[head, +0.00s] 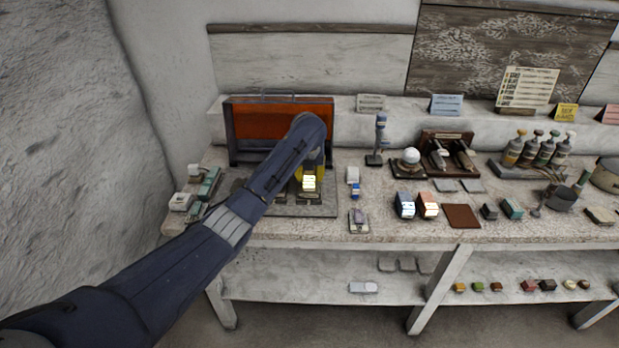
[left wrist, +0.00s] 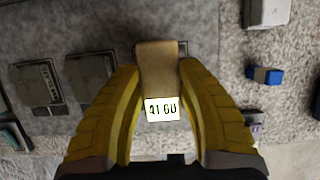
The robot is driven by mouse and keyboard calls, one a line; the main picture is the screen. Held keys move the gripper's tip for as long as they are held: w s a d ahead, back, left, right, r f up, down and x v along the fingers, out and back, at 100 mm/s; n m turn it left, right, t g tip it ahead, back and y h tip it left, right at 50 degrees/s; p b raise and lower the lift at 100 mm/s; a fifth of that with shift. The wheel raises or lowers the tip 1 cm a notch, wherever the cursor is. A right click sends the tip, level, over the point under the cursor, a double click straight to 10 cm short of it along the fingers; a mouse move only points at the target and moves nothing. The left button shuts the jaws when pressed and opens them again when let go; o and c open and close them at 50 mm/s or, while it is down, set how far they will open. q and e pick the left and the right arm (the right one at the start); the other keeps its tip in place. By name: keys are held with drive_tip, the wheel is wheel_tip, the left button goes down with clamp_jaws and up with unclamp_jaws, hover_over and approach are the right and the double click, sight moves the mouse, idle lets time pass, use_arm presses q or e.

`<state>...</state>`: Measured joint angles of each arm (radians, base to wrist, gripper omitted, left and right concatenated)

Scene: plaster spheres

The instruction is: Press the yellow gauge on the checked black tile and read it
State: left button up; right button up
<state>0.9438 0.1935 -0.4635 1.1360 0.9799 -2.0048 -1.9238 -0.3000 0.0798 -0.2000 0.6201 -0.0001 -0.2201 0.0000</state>
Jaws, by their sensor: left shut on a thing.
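The yellow gauge (left wrist: 159,65) looks tan in the left wrist view and has a lit white display. The display seems to read "41 GU", but its first digit is unclear. My left gripper (left wrist: 163,90) has a yellow finger on each side of the gauge and is shut on it. In the head view the gauge (head: 309,183) shows as a bright patch below my left gripper (head: 305,178). A dark-edged tile (left wrist: 183,48) shows partly behind the gauge; its pattern is hidden. I cannot tell whether the gauge touches it. My right gripper is out of view.
More dark-edged grey tiles (left wrist: 38,85) lie on the grey slab (head: 325,212). An orange-red panel (head: 262,122) stands behind my arm. Small blocks, including a blue one (head: 355,191), stand right of the slab. A white ball (head: 411,155) sits on a dark stand.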

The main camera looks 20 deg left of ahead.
use_arm(q)
drive_tip(key=shift+r, duration=2.8)
